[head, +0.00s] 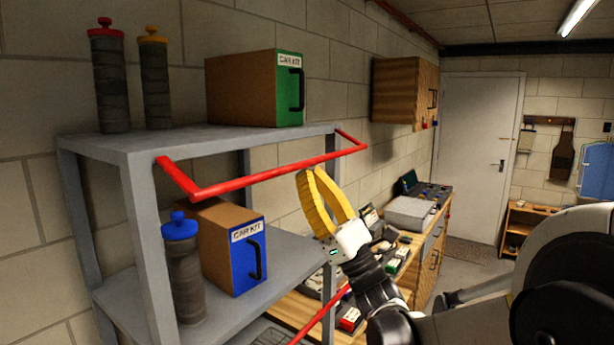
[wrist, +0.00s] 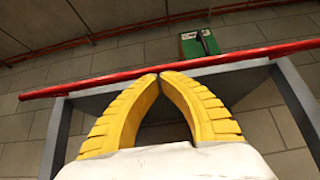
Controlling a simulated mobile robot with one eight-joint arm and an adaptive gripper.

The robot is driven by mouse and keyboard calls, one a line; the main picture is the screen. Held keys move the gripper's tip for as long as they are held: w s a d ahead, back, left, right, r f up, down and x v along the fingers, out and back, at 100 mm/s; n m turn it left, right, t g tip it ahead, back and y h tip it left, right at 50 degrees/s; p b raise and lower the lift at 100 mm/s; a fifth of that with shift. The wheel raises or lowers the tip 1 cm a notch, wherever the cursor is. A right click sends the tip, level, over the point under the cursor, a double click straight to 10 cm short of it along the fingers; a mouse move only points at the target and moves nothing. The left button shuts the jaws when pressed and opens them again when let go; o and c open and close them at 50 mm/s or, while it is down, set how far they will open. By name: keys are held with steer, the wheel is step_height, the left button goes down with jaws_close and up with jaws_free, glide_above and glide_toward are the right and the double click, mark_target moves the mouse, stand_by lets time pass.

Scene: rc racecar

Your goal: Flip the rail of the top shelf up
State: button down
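The red rail (head: 265,175) of the top shelf (head: 215,138) sticks out from the shelf's front, its long bar a little below the board. It also crosses the wrist view as a red bar (wrist: 240,59). My gripper (head: 309,172) has yellow fingers and is at the rail's right half, with its tips just under the bar. In the wrist view, the fingertips (wrist: 159,76) meet with nothing seen between them, and the bar passes right behind them. I cannot tell whether the tips touch the bar.
On the top shelf stand a green-fronted car kit box (head: 255,88) and two dark bottles (head: 110,85). The lower shelf holds a blue-fronted car kit box (head: 225,245) and a blue-capped bottle (head: 184,275). A cluttered workbench (head: 405,240) stands behind my gripper.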

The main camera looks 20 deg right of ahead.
steer(key=shift+s+d+r+g+p, duration=0.2)
steer(key=shift+r+g+p, duration=0.25)
steer(key=shift+p, duration=0.2)
steer(key=p, duration=0.1)
steer(key=r+g+h+p, duration=0.1)
steer(key=r+p, duration=0.1)
steer(key=p, duration=0.1)
steer(key=shift+s+d+g+h, duration=0.25)
steer(key=shift+s+h, duration=0.05)
steer(key=shift+s, duration=0.05)
step_height(320, 180, up, 10)
steer(key=g+h+p, duration=0.7)
steer(key=g+p, duration=0.2)
steer(key=p, duration=1.2)
glide_above(316, 161)
steer(key=a, duration=0.1)
steer(key=shift+s+a+f, duration=0.1)
steer(key=shift+s, duration=0.1)
steer(key=shift+w+a+r+p, duration=0.15)
steer(key=shift+w+a+r, duration=0.6)
steer(key=shift+w, duration=0.25)
steer(key=shift+w+a+r+p, duration=0.15)
steer(key=shift+w+a+r, duration=0.55)
steer(key=shift+w, duration=0.25)
steer(key=shift+w+a+r, duration=0.15)
steer(key=shift+w, duration=0.15)
